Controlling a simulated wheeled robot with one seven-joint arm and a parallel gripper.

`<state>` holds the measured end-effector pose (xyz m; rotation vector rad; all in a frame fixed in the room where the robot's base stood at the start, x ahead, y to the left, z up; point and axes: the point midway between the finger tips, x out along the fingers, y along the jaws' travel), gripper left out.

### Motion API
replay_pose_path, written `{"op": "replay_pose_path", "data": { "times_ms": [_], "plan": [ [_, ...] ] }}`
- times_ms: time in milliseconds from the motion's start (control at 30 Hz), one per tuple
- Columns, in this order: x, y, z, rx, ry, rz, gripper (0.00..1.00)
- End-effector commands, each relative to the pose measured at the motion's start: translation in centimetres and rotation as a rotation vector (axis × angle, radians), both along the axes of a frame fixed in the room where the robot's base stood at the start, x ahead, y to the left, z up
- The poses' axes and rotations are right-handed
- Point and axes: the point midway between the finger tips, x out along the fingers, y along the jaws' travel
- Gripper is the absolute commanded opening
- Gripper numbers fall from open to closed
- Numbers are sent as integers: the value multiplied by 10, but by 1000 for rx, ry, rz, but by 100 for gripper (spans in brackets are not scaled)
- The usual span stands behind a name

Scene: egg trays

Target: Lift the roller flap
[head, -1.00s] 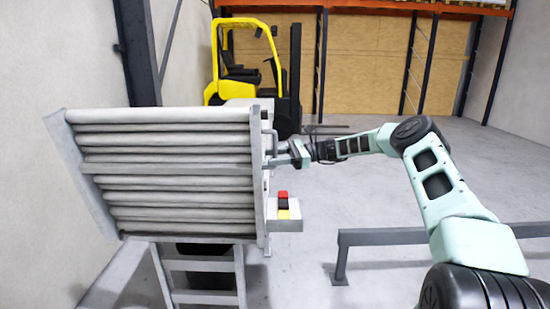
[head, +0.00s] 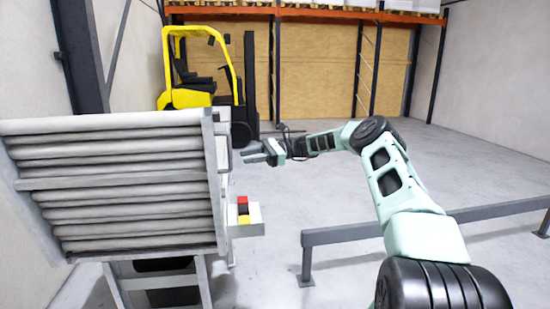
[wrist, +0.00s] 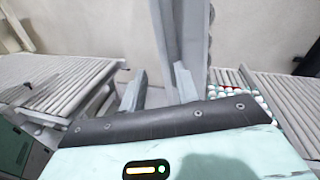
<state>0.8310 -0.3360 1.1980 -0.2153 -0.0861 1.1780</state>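The roller flap (head: 120,181), a grey frame with several pale rollers, stands raised and steeply tilted at the left of the head view. In the wrist view its grey side (wrist: 190,40) shows nearly edge-on, upright beyond the fingers. My gripper (head: 248,156) is to the right of the flap's right edge, with its fingers pointing left. A gap shows between the fingertips and the flap. In the wrist view the two fingers of my gripper (wrist: 158,88) are spread, with nothing clearly held between them.
A grey rail (head: 345,233) stands right. A yellow forklift (head: 200,75) is behind.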

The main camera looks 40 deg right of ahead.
Motion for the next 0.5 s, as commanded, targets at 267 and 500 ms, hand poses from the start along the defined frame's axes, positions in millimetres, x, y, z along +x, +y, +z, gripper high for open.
{"op": "replay_pose_path", "data": {
  "times_ms": [267, 500],
  "plan": [
    [-23, -60, -1, 0, -2, -3, 32],
    [-35, -91, 3, 1, 0, -1, 32]
  ]
}}
